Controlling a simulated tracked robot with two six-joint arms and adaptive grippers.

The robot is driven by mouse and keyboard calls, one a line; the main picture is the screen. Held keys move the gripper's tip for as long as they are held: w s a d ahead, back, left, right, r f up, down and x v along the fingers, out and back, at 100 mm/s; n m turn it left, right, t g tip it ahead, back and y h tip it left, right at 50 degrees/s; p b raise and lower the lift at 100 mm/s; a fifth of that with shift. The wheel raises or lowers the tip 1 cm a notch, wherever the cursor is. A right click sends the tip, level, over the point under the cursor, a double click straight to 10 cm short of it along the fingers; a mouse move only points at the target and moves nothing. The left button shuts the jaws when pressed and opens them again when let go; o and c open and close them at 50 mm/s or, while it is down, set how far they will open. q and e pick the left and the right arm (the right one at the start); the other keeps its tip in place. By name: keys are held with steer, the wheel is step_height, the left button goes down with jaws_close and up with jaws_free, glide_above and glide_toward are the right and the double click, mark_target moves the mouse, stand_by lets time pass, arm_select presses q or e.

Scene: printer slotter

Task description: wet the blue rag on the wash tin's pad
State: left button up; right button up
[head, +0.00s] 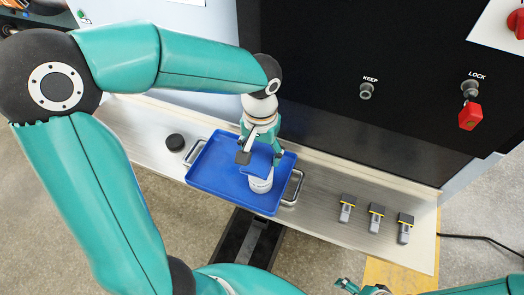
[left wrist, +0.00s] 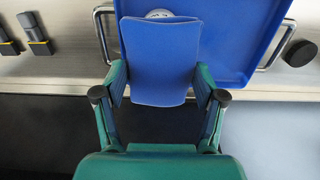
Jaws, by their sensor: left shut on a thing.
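My left gripper (head: 259,152) is shut on the blue rag (head: 254,162), over the blue tray. In the left wrist view the rag (left wrist: 160,60) spans flat between the two green fingers (left wrist: 160,88). The white wash tin (head: 261,183) stands in the tray, just under and in front of the rag in the head view. The rag and gripper hide the tin's top, so I cannot see the pad or tell whether the rag touches it. A sliver of the tin (left wrist: 159,13) shows past the rag's far edge. My right gripper (head: 360,288) is only partly in view at the bottom edge.
The blue tray (head: 208,170) with metal handles lies on a narrow metal ledge (head: 318,192). A black round piece (head: 175,142) is left of it. Several grey-and-yellow blocks (head: 376,217) stand right. A dark panel behind has KEEP and LOCK knobs and a red tag (head: 470,116).

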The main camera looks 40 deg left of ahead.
mark_target(261, 155)
arm_select(q)
steer(key=shift+f+b, duration=0.5)
steer(key=shift+f, duration=0.05)
stand_by(1.6)
steer(key=shift+r+p, duration=2.75)
steer(key=shift+r, duration=0.8)
